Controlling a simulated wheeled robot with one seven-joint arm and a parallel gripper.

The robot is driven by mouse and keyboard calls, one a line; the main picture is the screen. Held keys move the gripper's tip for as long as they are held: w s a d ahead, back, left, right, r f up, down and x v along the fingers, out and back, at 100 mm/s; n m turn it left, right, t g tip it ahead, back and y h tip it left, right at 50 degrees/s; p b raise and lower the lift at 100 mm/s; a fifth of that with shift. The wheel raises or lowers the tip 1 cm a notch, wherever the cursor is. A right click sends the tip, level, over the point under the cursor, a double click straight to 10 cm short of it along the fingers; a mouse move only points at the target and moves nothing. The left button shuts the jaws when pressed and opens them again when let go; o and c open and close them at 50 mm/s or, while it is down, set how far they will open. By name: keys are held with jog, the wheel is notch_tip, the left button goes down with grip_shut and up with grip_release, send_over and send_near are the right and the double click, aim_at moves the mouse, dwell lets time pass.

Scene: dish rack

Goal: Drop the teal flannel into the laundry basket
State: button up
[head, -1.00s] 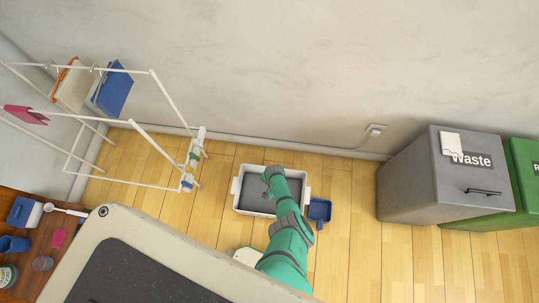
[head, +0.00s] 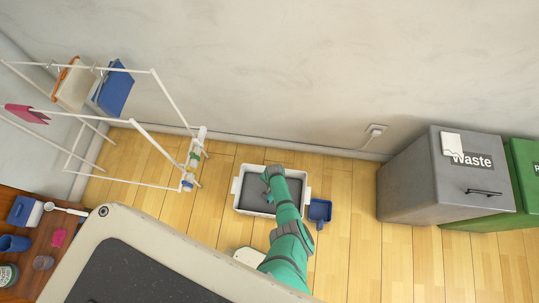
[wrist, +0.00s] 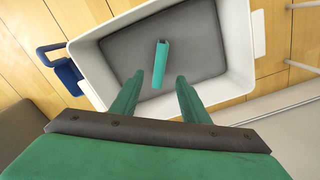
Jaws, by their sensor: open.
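The laundry basket (head: 238,190) is a white tub with a grey inside, standing on the floor by the wall. It also fills much of the wrist view (wrist: 238,45). The teal flannel (wrist: 161,58) shows in the wrist view as a narrow teal strip, within the basket's rim against its grey floor. It is clear of both fingers. My gripper (head: 267,182) is over the basket, pointing down into it. In the wrist view its fingers (wrist: 157,80) are apart with nothing clamped between them. In the head view I cannot make out the flannel behind my gripper.
A blue dustpan-like item (head: 320,212) lies right of the basket. A white drying rack (head: 150,128) with hanging cloths stands to the left. A grey waste bin (head: 425,185) and a green bin (head: 525,160) stand at the right.

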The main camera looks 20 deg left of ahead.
notch_tip(320, 180, up, 10)
jog(key=shift+w+f, duration=0.15)
dwell(0.7)
dwell(0.5)
